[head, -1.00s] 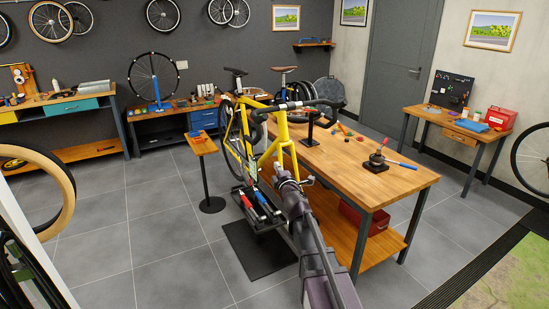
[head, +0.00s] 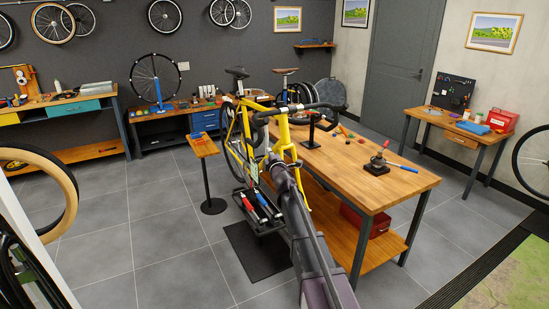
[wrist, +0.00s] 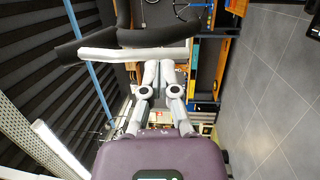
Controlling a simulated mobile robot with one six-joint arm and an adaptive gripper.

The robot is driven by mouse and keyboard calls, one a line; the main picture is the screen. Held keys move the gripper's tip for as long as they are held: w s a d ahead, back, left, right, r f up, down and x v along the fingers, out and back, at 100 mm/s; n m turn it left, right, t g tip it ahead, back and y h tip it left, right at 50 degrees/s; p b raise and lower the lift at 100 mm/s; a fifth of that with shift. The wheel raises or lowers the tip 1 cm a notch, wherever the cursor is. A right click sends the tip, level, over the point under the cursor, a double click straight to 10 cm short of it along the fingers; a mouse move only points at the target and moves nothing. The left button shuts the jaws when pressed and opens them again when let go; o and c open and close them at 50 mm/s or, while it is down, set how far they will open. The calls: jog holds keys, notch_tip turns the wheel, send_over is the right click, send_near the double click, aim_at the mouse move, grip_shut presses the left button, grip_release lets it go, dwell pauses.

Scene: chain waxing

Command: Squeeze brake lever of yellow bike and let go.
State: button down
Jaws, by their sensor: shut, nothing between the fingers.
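The yellow bike (head: 284,140) is held up beside the long wooden table, with its black drop handlebar (head: 300,107) over the table's left end. In the wrist view, the black handlebar (wrist: 150,37) crosses the upper part, and a pale grey-white brake lever (wrist: 125,54) runs along just below it. My gripper (wrist: 158,66) is shut and empty, with its fingertips close to the lever's right part. I cannot tell whether they touch it. In the head view, my arm hides the fingertips and part of the bike's front.
The long wooden table (head: 390,178) stands right of the bike, with a small black-based tool (head: 377,166) on it. A tool tray (head: 262,222) sits low at the bike. A small wooden stand (head: 203,146) is to the left. Grey floor is free at left.

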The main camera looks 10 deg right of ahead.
jog(key=shift+w+r, duration=0.1)
jog(key=shift+w, duration=0.6)
jog(key=shift+w+a, duration=0.1)
jog(key=shift+w+a+f, duration=0.15)
jog(key=shift+w+a, duration=0.1)
jog(key=shift+w, duration=0.45)
jog(key=shift+w+a+f, duration=0.15)
jog(key=shift+w+a, duration=0.05)
jog(key=shift+w, duration=0.45)
jog(key=shift+s+b, duration=0.15)
jog(key=shift+b, duration=0.15)
jog(key=s+d+f+b, duration=0.1)
jog(key=s+f+b, duration=0.4)
jog(key=s, duration=0.7)
jog(key=shift+s+f, duration=0.2)
jog(key=shift+s, duration=0.2)
